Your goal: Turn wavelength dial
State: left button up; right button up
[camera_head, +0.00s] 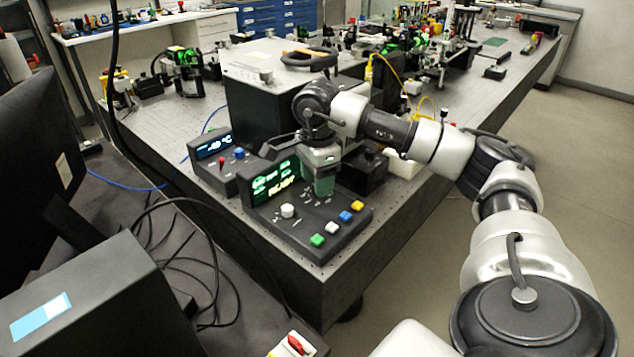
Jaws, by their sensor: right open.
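The control box (318,240) stands at the near corner of the optical bench. It has a lit green display (275,181) that seems to read READY. A round pale knob (288,211), which looks like the wavelength dial, stands up from its sloped top, left of the buttons. My right arm comes in from the right, and its right gripper (324,190) points down over the box, behind and right of the knob and apart from it. It is open; nothing shows between its fingers, though the gap is hard to see. My left gripper is not in view.
Green (317,240), white, blue and yellow buttons line the box's front right edge. A smaller display box (228,163) stands to its left. A large dark instrument (262,95) stands behind. Loose black cables (195,240) and a dark case (100,305) are at lower left.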

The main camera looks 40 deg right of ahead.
notch_tip(320, 180, up, 10)
jog(key=shift+f, duration=0.25)
dwell(0.6)
